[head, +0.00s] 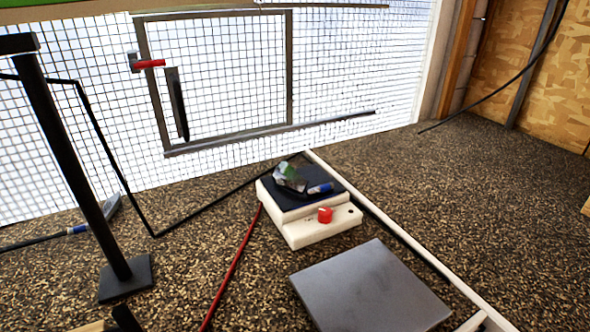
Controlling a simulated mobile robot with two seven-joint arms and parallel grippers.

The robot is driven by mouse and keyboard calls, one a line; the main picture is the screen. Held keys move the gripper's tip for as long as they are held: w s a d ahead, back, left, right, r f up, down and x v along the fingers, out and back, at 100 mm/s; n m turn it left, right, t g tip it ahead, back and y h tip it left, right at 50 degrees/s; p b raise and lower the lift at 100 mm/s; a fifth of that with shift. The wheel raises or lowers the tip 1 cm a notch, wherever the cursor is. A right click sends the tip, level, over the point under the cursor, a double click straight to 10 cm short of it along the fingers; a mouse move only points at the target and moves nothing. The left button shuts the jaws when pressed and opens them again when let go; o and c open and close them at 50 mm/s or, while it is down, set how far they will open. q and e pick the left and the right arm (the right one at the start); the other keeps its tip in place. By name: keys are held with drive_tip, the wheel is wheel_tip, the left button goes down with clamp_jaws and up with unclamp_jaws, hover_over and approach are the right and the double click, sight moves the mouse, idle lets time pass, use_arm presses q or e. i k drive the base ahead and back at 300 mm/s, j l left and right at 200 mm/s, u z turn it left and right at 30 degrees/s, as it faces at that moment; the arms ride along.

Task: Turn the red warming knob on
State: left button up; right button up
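The red warming knob (325,215) sits on the front of a white warming unit (316,234). The unit stands on the speckled floor near the middle of the head view. Its dark top plate (290,201) carries a small jumbled item with green, grey and blue parts (291,178). The knob's on or off setting is too small to read. Neither of my grippers can be made out in this view.
A grey square plate (370,289) lies in front of the unit. A black post on a square base (126,278) stands at left. A red cable (232,268) runs from the unit. A long white strip (400,235) passes at right. A wire mesh wall (225,60) stands behind.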

sight(326, 213)
drive_tip(key=l+u, duration=0.25)
drive_tip(key=u, duration=0.25)
drive_tip(key=l+u, duration=0.25)
drive_tip(key=u, duration=0.2)
drive_tip(key=l+u, duration=0.25)
drive_tip(key=u, duration=0.25)
